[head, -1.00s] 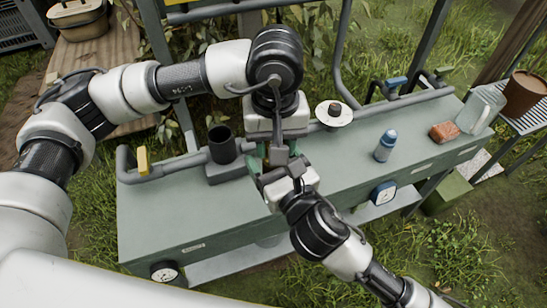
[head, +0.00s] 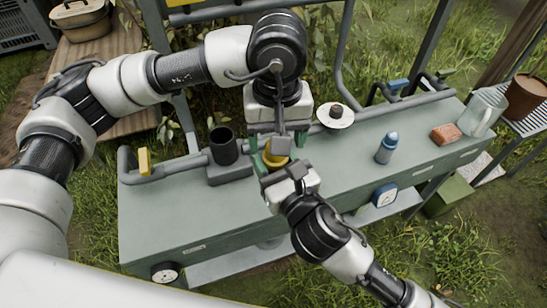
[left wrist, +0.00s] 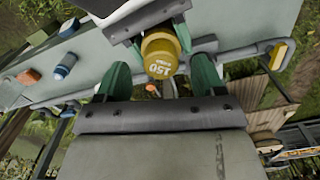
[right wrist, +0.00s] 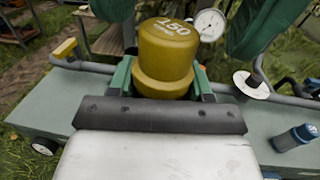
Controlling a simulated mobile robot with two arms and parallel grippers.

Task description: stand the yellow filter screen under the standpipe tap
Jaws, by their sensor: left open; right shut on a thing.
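The yellow filter screen (head: 273,155), a capped cylinder marked 150, is held above the grey bench. My right gripper (head: 284,168) is shut on its lower part; in the right wrist view the filter screen (right wrist: 166,52) stands upright between the fingers (right wrist: 162,82). My left gripper (head: 278,138) is open just behind and above it. In the left wrist view the filter screen (left wrist: 160,55) shows beyond the spread green fingers (left wrist: 163,80). Which fitting is the standpipe tap I cannot tell; a blue-handled tap (head: 396,83) is at the bench's back right.
A dark cup on a grey block (head: 223,147) and a yellow valve handle (head: 144,160) are at left. A white disc (head: 335,115), blue bottle (head: 386,148), orange-brown block (head: 446,134) and clear jug (head: 482,112) are to the right. The front left bench top (head: 190,215) is clear.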

